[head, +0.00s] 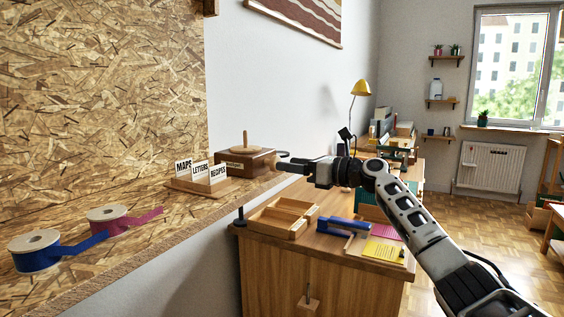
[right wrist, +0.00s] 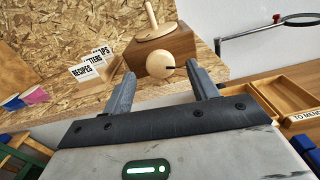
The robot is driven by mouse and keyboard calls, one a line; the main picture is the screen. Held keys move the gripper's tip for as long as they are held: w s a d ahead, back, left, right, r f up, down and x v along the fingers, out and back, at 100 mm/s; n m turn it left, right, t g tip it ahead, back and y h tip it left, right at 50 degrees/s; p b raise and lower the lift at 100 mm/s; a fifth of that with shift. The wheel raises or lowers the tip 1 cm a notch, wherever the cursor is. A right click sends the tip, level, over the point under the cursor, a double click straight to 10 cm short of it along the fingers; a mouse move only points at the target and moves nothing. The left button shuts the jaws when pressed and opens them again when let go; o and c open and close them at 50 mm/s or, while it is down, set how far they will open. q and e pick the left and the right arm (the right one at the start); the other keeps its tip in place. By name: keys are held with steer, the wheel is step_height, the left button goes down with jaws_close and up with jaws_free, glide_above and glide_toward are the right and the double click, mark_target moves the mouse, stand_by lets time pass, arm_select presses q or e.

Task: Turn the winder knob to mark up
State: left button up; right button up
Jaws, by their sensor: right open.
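The winder is a brown wooden box (head: 240,163) with an upright peg, on the shelf. Its round pale knob (right wrist: 159,64) is on the front face in the right wrist view. A short dark mark on the knob points to the right in that view, not along the peg's direction. My right gripper (right wrist: 161,78) is open, with one finger on each side of the knob. I cannot tell if the fingers touch it. In the head view my right gripper (head: 285,163) is at the winder's right end and largely hides the knob. My left gripper is not in view.
A card holder (head: 196,187) with MAPS, LETTERS and RECIPES cards stands left of the winder. Blue (head: 36,250) and pink (head: 109,217) ribbon rolls lie nearer on the shelf. Below, a wooden cabinet holds a divided tray (head: 280,217) and a blue stapler-like tool (head: 343,226).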

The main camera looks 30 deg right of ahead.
mark_target(272, 163)
steer(key=x, duration=0.3)
steer(key=shift+w+a, duration=0.15)
steer(key=c, duration=1)
steer(key=shift+n+p, duration=0.3)
steer(key=shift+a+f+n+p, duration=0.1)
steer(key=shift+n+p, duration=0.45)
steer(key=shift+n, duration=2.55)
